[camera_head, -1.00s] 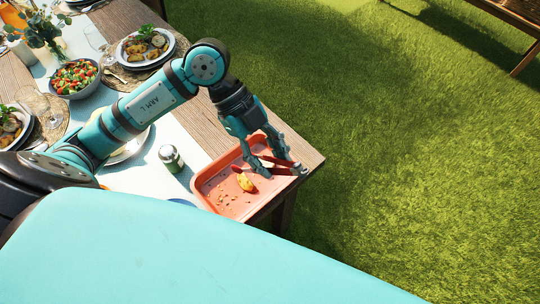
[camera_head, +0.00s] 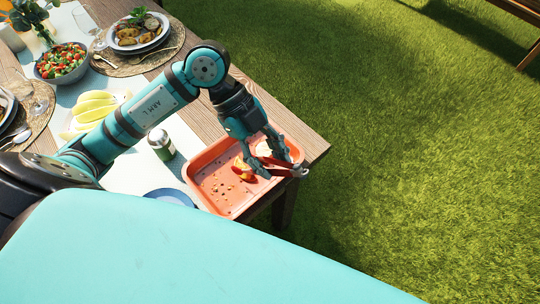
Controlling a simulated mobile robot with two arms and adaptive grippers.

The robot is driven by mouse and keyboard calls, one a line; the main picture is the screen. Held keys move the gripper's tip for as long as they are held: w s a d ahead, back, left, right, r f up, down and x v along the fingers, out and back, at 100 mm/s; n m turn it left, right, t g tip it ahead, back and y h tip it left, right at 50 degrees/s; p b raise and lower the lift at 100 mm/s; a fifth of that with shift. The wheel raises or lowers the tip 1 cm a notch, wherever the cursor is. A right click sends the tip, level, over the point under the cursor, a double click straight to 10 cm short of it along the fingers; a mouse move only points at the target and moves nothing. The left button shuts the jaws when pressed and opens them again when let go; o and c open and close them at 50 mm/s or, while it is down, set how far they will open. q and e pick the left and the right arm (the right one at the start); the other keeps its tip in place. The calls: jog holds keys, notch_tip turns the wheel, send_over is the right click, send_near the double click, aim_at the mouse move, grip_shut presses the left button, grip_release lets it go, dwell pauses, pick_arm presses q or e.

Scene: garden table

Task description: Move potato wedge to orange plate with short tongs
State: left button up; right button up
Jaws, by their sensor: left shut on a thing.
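The yellow potato wedge (camera_head: 242,162) is at an orange, rectangular, rimmed tray (camera_head: 217,194) on the table corner. My left gripper (camera_head: 270,170) is over the right side of this tray, shut on the red short tongs (camera_head: 283,163). A red tip of the tongs shows at the lower side of the wedge. I cannot tell whether the wedge is gripped between the tips or lifted. The fingers hide part of the tongs. No separate orange plate can be made out. My right gripper is not in view.
A small jar with a dark lid (camera_head: 161,144) stands left of the tray, with a partly hidden blue plate (camera_head: 170,195) in front. Grass lies beyond the table edge.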

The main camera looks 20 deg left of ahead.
pick_arm(q)
jog(key=shift+f+b, duration=0.35)
jog(key=shift+f, duration=0.6)
jog(key=shift+o, duration=0.2)
grip_shut()
notch_tip(320, 180, up, 12)
jog(key=p, duration=1.1)
